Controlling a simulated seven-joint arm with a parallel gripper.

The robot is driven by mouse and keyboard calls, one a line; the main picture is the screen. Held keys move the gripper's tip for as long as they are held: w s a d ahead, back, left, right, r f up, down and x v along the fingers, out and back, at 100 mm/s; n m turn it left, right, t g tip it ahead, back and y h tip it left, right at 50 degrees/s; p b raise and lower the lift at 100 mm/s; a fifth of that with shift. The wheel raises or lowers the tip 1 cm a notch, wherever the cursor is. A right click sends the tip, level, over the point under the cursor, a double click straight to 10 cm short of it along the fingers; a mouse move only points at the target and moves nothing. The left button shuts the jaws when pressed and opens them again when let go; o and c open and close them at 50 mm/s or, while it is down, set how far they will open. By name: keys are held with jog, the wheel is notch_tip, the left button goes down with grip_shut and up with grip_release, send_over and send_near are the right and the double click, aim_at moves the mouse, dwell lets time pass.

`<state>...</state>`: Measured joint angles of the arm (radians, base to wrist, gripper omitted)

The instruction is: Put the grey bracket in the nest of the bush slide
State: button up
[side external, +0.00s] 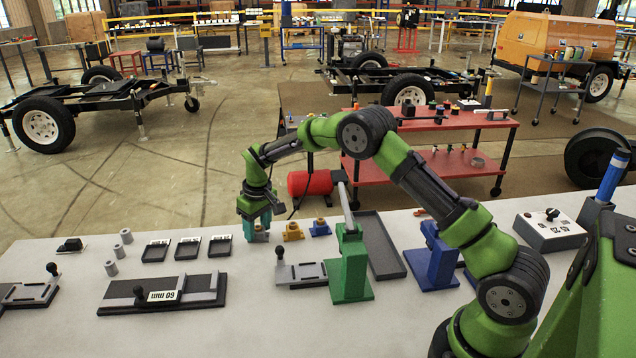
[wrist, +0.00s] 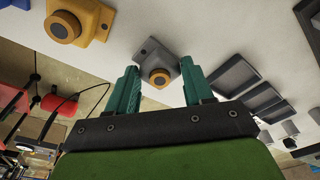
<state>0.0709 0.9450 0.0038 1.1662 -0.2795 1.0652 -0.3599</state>
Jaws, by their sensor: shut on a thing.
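The grey bracket (wrist: 158,54), with a brown round bush in it, is between the two fingers of my gripper (wrist: 159,70) in the wrist view. In the side view my gripper (side external: 259,229) points down, shut on the grey bracket (side external: 260,237) at about table level at the far edge. I cannot tell whether the bracket touches the table. A small slide with a black knob and grey blocks (side external: 308,271) lies nearer the camera to the right. Another knobbed slide (side external: 30,293) is at the far left. I cannot tell which is the bush slide.
A yellow bracket (side external: 293,231) and a blue bracket (side external: 320,228) stand right of my gripper. A green stand (side external: 350,270) and a dark tray (side external: 380,245) are farther right. A 60 mm slide (side external: 205,300), small black trays (side external: 188,248) and grey cylinders (side external: 118,251) lie left.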

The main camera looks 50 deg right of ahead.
aim_at(256, 227)
jog(key=s+a+r, duration=0.1)
jog(key=s+r, duration=0.1)
jog(key=r, duration=0.6)
jog(key=s+a+r, duration=0.1)
jog(key=s+r, duration=0.2)
jog(key=r, duration=0.5)
jog(key=s+a+f+n, duration=0.1)
jog(key=s+a+f, duration=0.1)
jog(key=s, duration=1.1)
jog(key=f, duration=0.5)
jog(key=s+f, duration=0.1)
jog(key=f, duration=0.1)
jog(key=shift+s+d+f, duration=0.1)
jog(key=shift+d+f, duration=0.05)
jog(key=shift+d, duration=0.1)
jog(key=shift+f, duration=2.3)
jog(key=o, duration=1.3)
jog(key=shift+o, duration=0.2)
